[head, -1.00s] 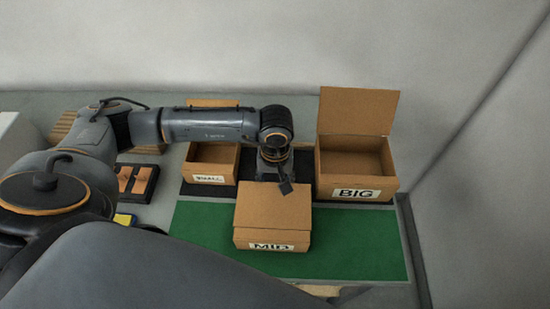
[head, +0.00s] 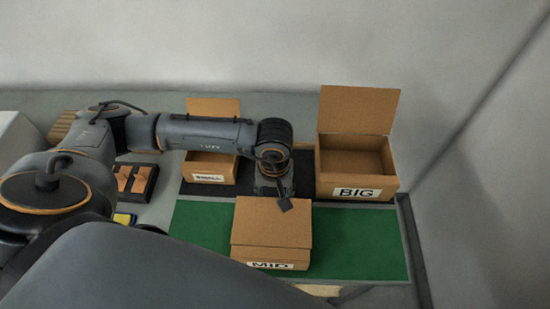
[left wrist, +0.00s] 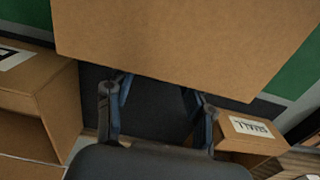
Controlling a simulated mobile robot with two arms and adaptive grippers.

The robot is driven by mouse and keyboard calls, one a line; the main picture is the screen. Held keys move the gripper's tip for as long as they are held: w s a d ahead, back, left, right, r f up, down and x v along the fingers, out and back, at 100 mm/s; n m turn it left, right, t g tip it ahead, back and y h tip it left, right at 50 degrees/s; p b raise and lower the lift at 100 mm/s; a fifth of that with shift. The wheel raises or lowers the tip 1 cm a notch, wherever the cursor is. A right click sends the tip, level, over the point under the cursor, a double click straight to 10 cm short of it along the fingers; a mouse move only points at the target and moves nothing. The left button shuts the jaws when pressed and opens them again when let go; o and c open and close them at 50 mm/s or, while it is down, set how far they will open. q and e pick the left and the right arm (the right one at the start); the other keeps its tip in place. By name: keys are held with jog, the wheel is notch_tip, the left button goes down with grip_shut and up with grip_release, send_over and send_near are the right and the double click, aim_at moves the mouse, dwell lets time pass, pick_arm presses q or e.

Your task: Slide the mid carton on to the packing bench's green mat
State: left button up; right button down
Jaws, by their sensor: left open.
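The mid carton (head: 272,228), brown with a closed lid and a "MID" label, stands over the middle of the green mat (head: 362,240) in the head view. My own arm covers part of its front lower edge. My left gripper (head: 284,204) is at the carton's back edge, pointing down. In the left wrist view the open left gripper (left wrist: 157,90) has its two fingers apart with nothing between them. The carton's brown face (left wrist: 185,40) fills the top there, just beyond the fingertips; I cannot tell if they touch. My right gripper is out of view.
The open big carton (head: 352,165) stands behind the mat at right. The open small carton (head: 208,170) stands behind it at left, both on a dark strip. A dark tray (head: 137,181) with brown pieces is further left. The mat's right part is clear.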

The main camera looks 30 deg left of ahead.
pick_arm(q)
jog(key=shift+w+a, duration=0.2)
jog(key=shift+w, duration=0.2)
notch_tip(320, 180, up, 7)
jog(key=p, duration=0.2)
dwell(0.4)
